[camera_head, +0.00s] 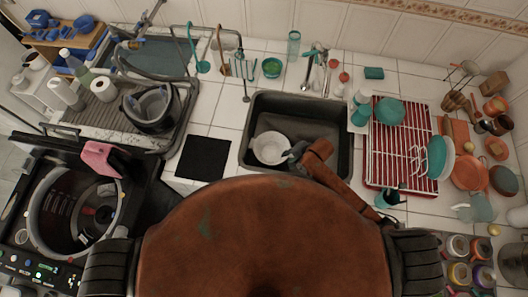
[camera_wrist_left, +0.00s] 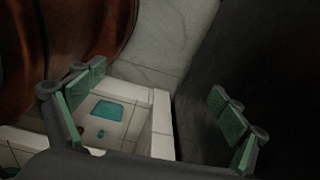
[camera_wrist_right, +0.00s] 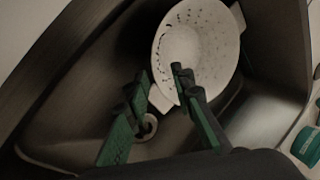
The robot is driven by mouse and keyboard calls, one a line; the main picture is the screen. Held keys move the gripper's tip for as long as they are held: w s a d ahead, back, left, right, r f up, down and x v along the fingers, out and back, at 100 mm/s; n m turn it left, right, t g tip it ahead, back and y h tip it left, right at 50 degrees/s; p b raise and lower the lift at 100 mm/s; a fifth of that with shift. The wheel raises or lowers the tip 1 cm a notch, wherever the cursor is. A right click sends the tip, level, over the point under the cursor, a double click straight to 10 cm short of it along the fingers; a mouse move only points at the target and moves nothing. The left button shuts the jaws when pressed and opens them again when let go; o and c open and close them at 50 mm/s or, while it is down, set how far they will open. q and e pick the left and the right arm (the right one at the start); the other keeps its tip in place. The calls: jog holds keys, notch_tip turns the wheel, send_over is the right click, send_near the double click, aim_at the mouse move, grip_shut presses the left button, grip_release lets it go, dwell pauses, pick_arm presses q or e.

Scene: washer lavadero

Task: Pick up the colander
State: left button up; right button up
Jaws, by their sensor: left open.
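The white colander (camera_head: 270,147) sits in the dark sink basin (camera_head: 330,105), tilted, with its holes and a side handle showing in the right wrist view (camera_wrist_right: 195,45). My right gripper (camera_head: 296,152) is down in the sink at the colander's right side. In the right wrist view its fingers (camera_wrist_right: 164,80) are partly open, and the handle tab (camera_wrist_right: 160,99) shows between them. I cannot tell if either finger touches it. My left gripper (camera_wrist_left: 155,88) is open and empty in the left wrist view, away from the sink. It is hidden in the head view.
A red dish rack (camera_head: 400,150) with teal dishes stands right of the sink. A faucet (camera_head: 310,65) rises behind it. A black mat (camera_head: 204,158) lies to the left, and an open washer (camera_head: 80,215) stands at far left. The sink walls are close around the right gripper.

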aim_at(282, 159)
jog(key=x, duration=0.6)
jog(key=shift+w+f, duration=0.15)
jog(key=shift+f, duration=0.05)
jog(key=shift+w+a+f, duration=0.1)
jog(key=shift+a+f, duration=0.05)
jog(key=shift+f, duration=0.3)
pick_arm(q)
jog(key=shift+w+r, duration=0.15)
jog(key=shift+w, duration=0.4)
pick_arm(e)
grip_shut()
